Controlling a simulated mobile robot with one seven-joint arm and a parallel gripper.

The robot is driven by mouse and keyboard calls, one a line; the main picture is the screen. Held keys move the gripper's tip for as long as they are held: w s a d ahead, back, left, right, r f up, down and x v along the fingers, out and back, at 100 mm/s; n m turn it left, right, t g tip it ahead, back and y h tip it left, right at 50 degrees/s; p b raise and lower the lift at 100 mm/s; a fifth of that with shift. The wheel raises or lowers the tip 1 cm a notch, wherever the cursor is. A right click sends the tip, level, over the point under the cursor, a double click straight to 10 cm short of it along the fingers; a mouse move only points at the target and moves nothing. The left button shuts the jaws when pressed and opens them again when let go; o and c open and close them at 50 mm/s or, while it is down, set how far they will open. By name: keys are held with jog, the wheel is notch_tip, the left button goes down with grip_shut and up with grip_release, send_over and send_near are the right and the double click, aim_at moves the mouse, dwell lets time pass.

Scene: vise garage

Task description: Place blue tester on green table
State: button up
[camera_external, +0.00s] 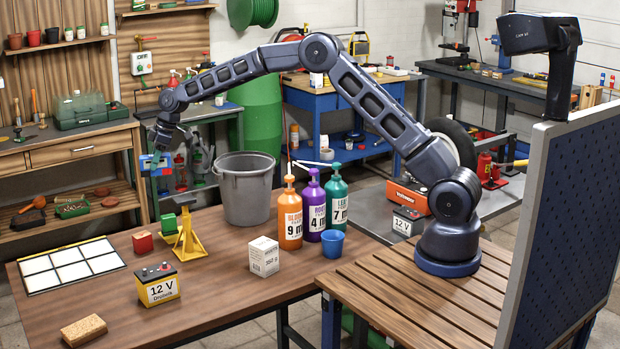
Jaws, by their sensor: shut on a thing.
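The blue tester (148,162) is a small blue block with a lighter face and a red part beside it. It hangs at the end of my arm, in the air beyond the far left part of the brown workbench. My gripper (159,155) points down and is shut on the tester; its fingers are small and partly hidden. The green table (214,113) is a narrow bench with a dark green frame, standing behind the workbench between the wooden shelves and the green barrel. In the picture the tester shows lower and left of its top; the depth between them is hard to tell.
A green barrel (258,115) stands right of the green table. Red bottles sit low beneath the green table.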

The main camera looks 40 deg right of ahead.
jog(key=w+d+f+m+t+h, duration=0.1)
jog(key=w+d+m, duration=0.3)
jog(key=d, duration=1.2)
jog(key=w+d+f+m+t, duration=0.15)
jog(key=w+d, duration=0.35)
jog(key=d, duration=1.2)
jog(key=s+d+f+m+h, duration=0.1)
jog(key=s+d+f+m, duration=0.2)
jog(key=s+d+f, duration=0.4)
jog(key=s+d+f+m+h, duration=0.1)
jog(key=s+d+f+m, duration=0.3)
jog(key=d, duration=0.5)
jog(key=s+d+f+m+h, duration=0.1)
jog(key=s+d+f+m, duration=0.1)
jog(key=s+d+f, duration=0.5)
notch_tip(320, 180, up, 25)
jog(key=n+y, duration=0.3)
jog(key=n, duration=0.6)
send_over(221, 253)
jog(key=s+d, duration=0.2)
jog(key=shift+g, duration=0.35)
jog(key=f, duration=2.4)
jog(key=shift+w+a+f, duration=0.15)
jog(key=shift+w+f, duration=0.05)
jog(key=shift+f, duration=0.1)
